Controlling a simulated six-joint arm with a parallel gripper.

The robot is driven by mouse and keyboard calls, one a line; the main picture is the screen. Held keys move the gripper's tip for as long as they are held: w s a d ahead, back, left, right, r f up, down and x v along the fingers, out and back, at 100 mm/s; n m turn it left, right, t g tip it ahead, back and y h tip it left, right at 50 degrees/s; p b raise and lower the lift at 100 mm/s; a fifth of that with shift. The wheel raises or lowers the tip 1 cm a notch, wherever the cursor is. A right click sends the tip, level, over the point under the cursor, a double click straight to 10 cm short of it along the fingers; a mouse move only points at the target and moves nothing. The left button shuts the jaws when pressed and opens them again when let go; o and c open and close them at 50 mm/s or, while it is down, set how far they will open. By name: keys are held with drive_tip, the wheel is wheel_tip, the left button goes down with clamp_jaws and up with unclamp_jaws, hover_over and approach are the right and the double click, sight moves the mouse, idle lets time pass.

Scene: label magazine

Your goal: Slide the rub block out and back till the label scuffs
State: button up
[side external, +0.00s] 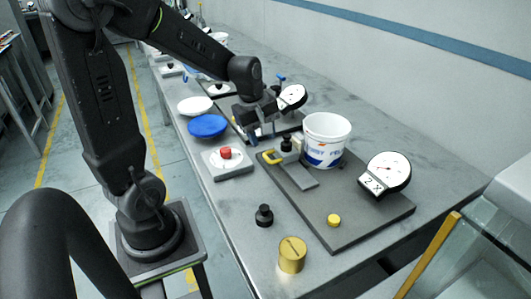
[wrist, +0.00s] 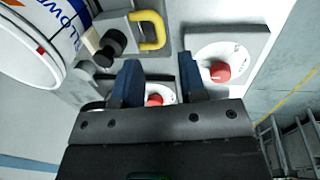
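The white tub (side external: 322,153) with a blue printed label stands upright on a dark grey base plate (side external: 353,207). What looks like the rub block, a pale block (side external: 297,146) with a black knob (side external: 287,144) and a yellow handle (side external: 271,157), sits against the tub's left side. In the wrist view the yellow handle (wrist: 150,30), black knob (wrist: 108,47) and tub (wrist: 38,42) show at the upper left. My gripper (wrist: 158,68) is open and empty, its two dark fingers apart. In the side view my gripper (side external: 256,131) hangs behind the handle, apart from it.
A round dial gauge (side external: 388,170) and a yellow button (side external: 334,220) are on the base plate. A red button unit (side external: 227,155), a blue disc (side external: 207,126), a black knobbed weight (side external: 264,216) and a brass cylinder (side external: 291,256) stand around it. Another dial (side external: 293,96) is farther back.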

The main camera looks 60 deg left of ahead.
sight(267, 157)
drive_tip(key=f, duration=0.3)
drive_tip(key=w+f, duration=0.1)
drive_tip(key=f, duration=0.2)
drive_tip(key=shift+w+f, duration=0.15)
clamp_jaws()
idle(0.3)
